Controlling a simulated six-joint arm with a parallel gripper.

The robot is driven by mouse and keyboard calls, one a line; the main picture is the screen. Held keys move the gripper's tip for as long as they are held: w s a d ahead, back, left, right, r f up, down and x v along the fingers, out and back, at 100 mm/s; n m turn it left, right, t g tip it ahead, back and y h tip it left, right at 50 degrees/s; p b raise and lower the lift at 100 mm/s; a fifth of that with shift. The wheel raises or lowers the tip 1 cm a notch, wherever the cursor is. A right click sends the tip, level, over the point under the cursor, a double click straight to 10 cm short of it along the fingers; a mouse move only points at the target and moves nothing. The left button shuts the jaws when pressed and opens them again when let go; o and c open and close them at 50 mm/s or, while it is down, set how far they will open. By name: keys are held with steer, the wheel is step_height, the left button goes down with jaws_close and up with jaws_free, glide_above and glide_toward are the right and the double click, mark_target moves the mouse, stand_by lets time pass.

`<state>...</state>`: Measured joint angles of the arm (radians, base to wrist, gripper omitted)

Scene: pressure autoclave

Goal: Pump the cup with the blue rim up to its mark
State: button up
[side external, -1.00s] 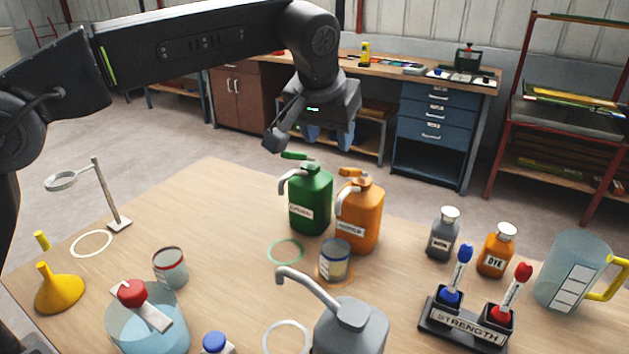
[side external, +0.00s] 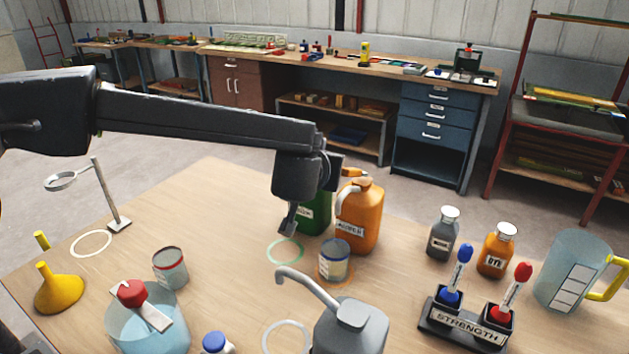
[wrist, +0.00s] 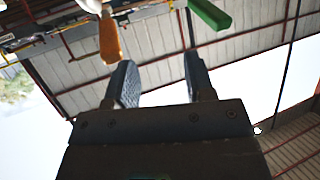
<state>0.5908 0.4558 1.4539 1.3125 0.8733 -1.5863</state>
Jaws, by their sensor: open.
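The cup with the blue rim (side external: 334,262) stands upright on an orange ring (side external: 322,277), in front of the orange pump jug (side external: 361,222). Its contents look pale; I cannot make out the level against its mark. The orange pump handle (side external: 353,173) shows partly beside my arm, and also in the wrist view (wrist: 110,42). The green jug (side external: 317,212) is partly hidden behind my wrist; its green handle shows in the wrist view (wrist: 210,14). My gripper (side external: 289,224) is open and empty, just in front of the green jug; it also shows in the wrist view (wrist: 160,80).
A grey jug (side external: 352,328) with a long spout stands at the front. A red-rimmed cup (side external: 170,268), glass beaker (side external: 150,330) and yellow funnel (side external: 60,290) are at left. Bottles (side external: 496,250), the STRENGTH stand (side external: 465,325) and a pitcher (side external: 570,275) are at right.

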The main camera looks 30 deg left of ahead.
mark_target(348, 174)
steer(key=s+d+f+m+t+h, duration=0.2)
steer(key=d+f+m+h, duration=0.1)
steer(key=d+h, duration=0.15)
steer(key=x, duration=0.4)
steer(key=a+x, duration=0.1)
steer(key=x, duration=0.2)
steer(key=shift+w, duration=0.3)
steer(key=shift+r, duration=0.15)
steer(key=shift+w+r+g, duration=0.15)
steer(key=shift+r+g, duration=0.15)
steer(key=shift+g, duration=0.2)
steer(key=v, duration=1.4)
steer(key=shift+w, duration=0.1)
